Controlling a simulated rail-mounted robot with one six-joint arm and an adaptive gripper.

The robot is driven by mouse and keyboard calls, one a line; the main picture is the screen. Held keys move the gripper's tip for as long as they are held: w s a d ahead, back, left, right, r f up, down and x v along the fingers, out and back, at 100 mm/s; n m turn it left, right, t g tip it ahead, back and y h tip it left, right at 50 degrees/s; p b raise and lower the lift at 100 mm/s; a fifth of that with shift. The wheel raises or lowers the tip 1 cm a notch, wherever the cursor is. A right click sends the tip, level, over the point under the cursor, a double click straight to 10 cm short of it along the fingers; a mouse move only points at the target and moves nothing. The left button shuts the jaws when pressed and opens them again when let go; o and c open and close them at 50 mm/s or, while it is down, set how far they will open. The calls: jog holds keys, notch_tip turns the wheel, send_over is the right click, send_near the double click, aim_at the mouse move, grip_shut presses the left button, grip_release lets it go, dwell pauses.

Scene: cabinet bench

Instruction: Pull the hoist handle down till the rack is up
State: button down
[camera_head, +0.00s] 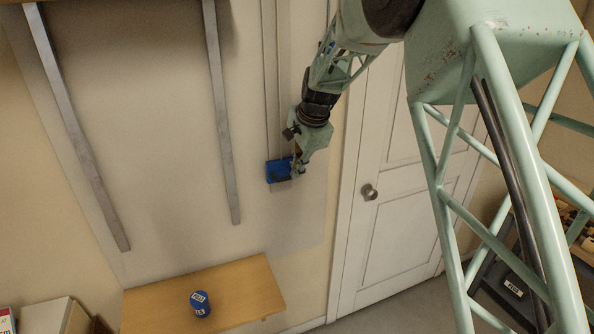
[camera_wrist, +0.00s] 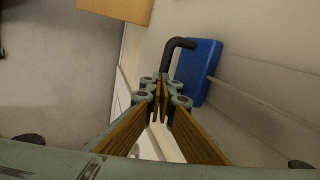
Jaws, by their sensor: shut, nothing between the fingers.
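The hoist handle (camera_wrist: 171,52) is a black bent bar on a blue block (camera_wrist: 203,72) in the wrist view; its lower end is hidden behind my fingertips. In the head view the blue block (camera_head: 278,170) sits against the wall at the bottom of two thin vertical lines. My gripper (camera_head: 297,170) is at the block's right side, and its shut, empty fingers (camera_wrist: 161,90) point at the handle. I cannot tell whether they touch it. A wooden board (camera_head: 245,293), perhaps the rack, is low below two grey rails (camera_head: 220,110).
A blue can (camera_head: 200,303) stands on the wooden board. A white door (camera_head: 405,215) with a round knob (camera_head: 369,192) is to the right of the block. Boxes (camera_head: 55,315) are at the lower left, and a dark bin (camera_head: 510,285) is at the right.

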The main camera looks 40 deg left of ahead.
jog(key=shift+f, duration=0.35)
jog(key=shift+r, duration=0.15)
jog(key=v, duration=1.4)
jog(key=shift+p, duration=0.3)
dwell(0.4)
